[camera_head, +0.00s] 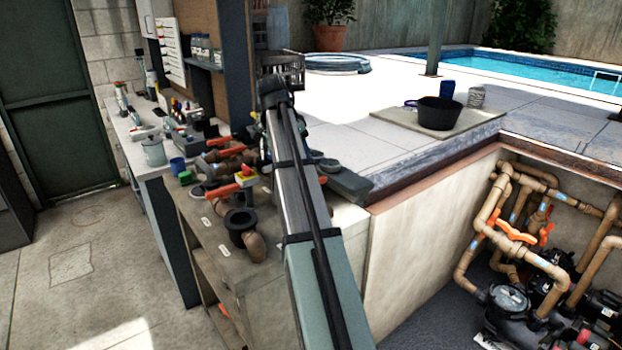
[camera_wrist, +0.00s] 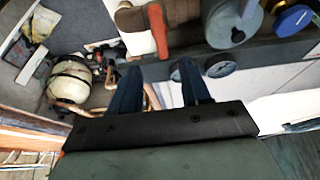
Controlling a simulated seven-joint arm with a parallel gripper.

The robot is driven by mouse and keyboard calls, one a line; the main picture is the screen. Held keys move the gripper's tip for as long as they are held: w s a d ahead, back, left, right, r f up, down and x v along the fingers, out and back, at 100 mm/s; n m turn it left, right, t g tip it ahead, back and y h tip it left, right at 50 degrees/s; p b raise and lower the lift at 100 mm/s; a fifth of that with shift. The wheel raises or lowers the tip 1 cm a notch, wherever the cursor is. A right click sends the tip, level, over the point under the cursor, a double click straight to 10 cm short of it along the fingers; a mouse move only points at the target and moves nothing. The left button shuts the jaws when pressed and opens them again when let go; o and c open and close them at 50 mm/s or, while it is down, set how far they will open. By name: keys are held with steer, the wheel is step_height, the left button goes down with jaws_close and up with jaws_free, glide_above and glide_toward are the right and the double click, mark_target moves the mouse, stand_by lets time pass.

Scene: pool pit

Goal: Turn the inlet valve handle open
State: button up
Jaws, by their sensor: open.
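Orange valve handles (camera_head: 515,232) sit on the tan pipes in the pit at the right of the head view. Other orange-handled valve parts (camera_head: 222,190) lie on the bench. I cannot tell which one is the inlet valve handle. In the wrist view my gripper (camera_wrist: 159,82) is open, its two dark blue fingers apart with nothing clearly held between them. An orange handle (camera_wrist: 158,28) on a brown pipe fitting shows beyond the fingertips, apart from them. My gripper is not clearly made out in the head view, where my arm hides part of the bench.
The bench (camera_head: 215,235) is crowded with fittings and tools. A black flanged fitting (camera_head: 241,228) stands near its front. Pumps (camera_head: 508,300) fill the pit floor below the pipes. A black tub (camera_head: 438,113) stands on the deck.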

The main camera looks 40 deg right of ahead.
steer(key=x, duration=1.1)
steer(key=shift+d+f, duration=0.1)
steer(key=shift+c, duration=0.2)
jaws_close()
